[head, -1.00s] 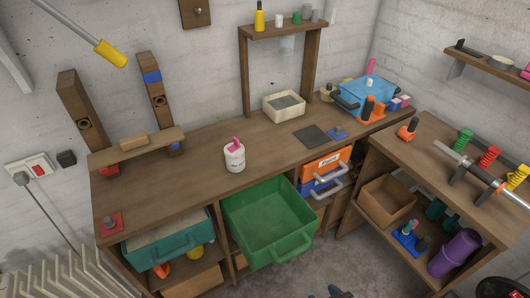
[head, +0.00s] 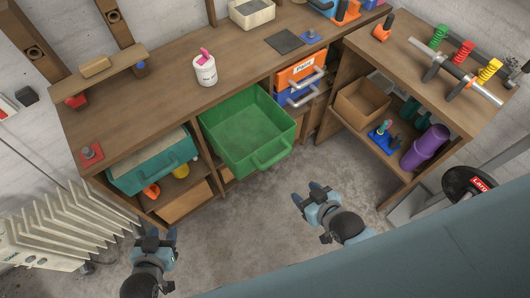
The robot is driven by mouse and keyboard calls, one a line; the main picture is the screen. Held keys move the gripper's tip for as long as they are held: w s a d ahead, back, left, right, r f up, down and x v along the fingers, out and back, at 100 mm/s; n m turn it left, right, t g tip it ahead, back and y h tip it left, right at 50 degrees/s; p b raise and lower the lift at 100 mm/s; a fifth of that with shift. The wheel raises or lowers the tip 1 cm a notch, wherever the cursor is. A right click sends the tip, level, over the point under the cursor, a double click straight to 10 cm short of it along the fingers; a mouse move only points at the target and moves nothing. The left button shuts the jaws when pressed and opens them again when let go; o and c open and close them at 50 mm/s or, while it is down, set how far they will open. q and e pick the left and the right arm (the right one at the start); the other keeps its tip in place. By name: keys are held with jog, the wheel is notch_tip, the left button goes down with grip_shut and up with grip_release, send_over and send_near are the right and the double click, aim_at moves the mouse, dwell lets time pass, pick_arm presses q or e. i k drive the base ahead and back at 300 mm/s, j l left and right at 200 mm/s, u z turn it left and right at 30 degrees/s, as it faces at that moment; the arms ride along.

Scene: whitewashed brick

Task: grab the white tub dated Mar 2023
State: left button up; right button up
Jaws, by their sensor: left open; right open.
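A white tub (head: 205,70) stands upright on the wooden workbench (head: 165,95), with a pink piece sticking out of its top. It has small print on its side, too small to read, so I cannot tell its date. My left gripper (head: 157,233) is low over the floor at the lower left, open and empty. My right gripper (head: 307,192) is open and empty, below and right of the green drawer. Both grippers are well away from the tub.
A pulled-out green drawer (head: 265,157) juts from the bench below the tub. A teal drawer (head: 150,177) is at left, and orange (head: 301,69) and blue drawers at right. A white radiator (head: 70,228) stands at lower left. The bench around the tub is clear.

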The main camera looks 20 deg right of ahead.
aim_at(206, 74)
jog(key=i+l+u, duration=0.1)
jog(key=l, duration=0.2)
jog(key=i+l, duration=0.15)
jog(key=l, duration=0.2)
jog(key=i+l+u, duration=0.15)
jog(key=l, duration=0.2)
jog(key=l+u, duration=0.1)
jog(key=l, duration=0.2)
jog(key=u, duration=1.35)
jog(key=i+l, duration=0.05)
jog(key=l, duration=0.05)
